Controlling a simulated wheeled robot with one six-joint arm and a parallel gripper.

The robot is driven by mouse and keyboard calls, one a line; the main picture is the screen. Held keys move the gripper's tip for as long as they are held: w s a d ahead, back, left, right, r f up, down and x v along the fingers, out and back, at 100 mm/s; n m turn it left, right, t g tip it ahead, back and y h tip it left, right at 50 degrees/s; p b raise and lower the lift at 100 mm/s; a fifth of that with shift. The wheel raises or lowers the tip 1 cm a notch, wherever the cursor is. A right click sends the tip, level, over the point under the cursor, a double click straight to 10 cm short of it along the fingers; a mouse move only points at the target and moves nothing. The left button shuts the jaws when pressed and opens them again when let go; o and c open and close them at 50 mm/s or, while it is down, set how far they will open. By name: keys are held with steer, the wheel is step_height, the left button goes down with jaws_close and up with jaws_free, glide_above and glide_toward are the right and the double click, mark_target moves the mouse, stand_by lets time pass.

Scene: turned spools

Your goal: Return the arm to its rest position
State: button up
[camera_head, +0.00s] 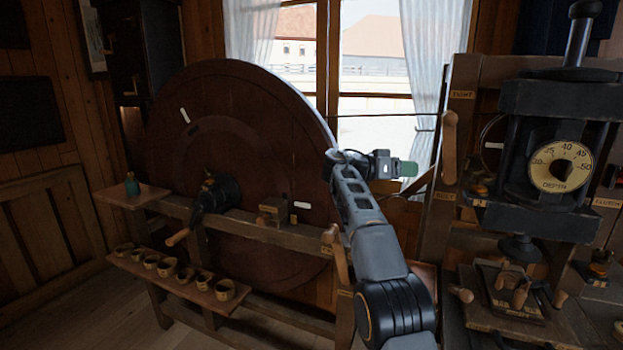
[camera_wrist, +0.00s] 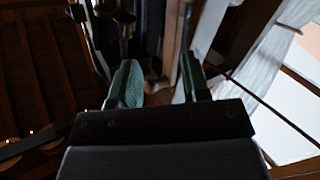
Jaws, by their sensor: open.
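My arm reaches up and forward in the middle of the head view, in front of the window. My gripper (camera_head: 408,168) is at its far end, held in the air to the right of the large dark wheel (camera_head: 268,110). In the wrist view the two green fingers of my gripper (camera_wrist: 157,88) stand apart. Nothing shows held between them; only dark, blurred background lies beyond.
A press with a round depth dial (camera_head: 560,167) stands close on the right. A wooden bench (camera_head: 250,218) with a lower shelf of several small cups (camera_head: 185,276) stands at left. A teal bottle (camera_head: 132,184) sits on a small board. Curtains (camera_head: 436,60) hang behind.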

step_height(320, 180, down, 11)
steer(key=w+a+n+t+y, duration=0.2)
steer(key=w+n+y, duration=0.15)
steer(key=n, duration=0.45)
steer(key=s+a+f+n+y, duration=0.3)
steer(key=s+f+n+y, duration=0.25)
steer(key=s+f, duration=0.3)
steer(key=s+a+f+y, duration=0.2)
steer(key=s, duration=0.7)
steer(key=s+a+f+y, duration=0.2)
steer(key=s+y, duration=0.1)
steer(key=s, duration=0.6)
steer(key=s+a+f+y+p, duration=0.1)
steer(key=s+a+f+y, duration=0.1)
steer(key=s, duration=0.8)
steer(key=shift+f+y, duration=0.5)
steer(key=shift+y, duration=0.1)
steer(key=shift+s+m, duration=0.1)
steer(key=shift+m, duration=0.15)
